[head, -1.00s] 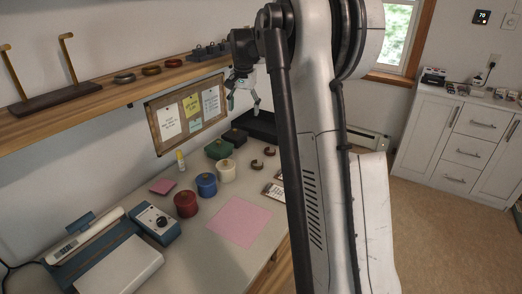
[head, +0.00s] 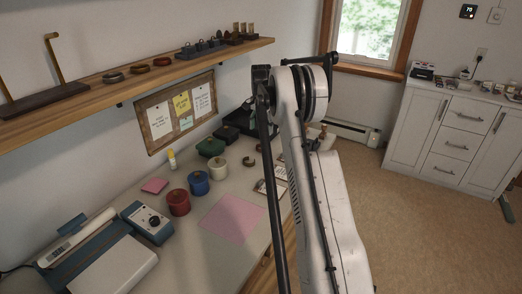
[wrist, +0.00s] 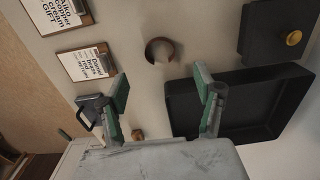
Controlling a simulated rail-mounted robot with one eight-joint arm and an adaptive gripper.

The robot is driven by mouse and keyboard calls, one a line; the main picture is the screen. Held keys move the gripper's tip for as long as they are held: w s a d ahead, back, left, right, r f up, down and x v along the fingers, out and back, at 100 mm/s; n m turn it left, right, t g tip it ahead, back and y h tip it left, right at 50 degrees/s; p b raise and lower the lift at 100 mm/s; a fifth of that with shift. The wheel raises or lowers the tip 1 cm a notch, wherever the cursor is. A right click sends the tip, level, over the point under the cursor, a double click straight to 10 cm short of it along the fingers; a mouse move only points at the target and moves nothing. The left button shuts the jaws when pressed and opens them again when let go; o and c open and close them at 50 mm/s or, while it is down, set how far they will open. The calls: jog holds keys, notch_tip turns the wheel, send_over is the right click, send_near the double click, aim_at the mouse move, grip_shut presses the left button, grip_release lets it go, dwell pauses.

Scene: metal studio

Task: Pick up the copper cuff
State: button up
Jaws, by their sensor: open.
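A brown, copper-toned open cuff (wrist: 151,46) lies on the pale worktop in the wrist view, upper middle. In the head view my gripper is hidden behind my arm.
A black open tray (wrist: 182,98) lies close by the right finger. A dark box with a brass knob (wrist: 257,36) is above it. Two clipboards (wrist: 85,63) lie left.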

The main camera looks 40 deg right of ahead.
aim_at(261, 145)
notch_tip(261, 145, down, 9)
jog(key=shift+a+f, duration=0.15)
jog(key=c, duration=1.1)
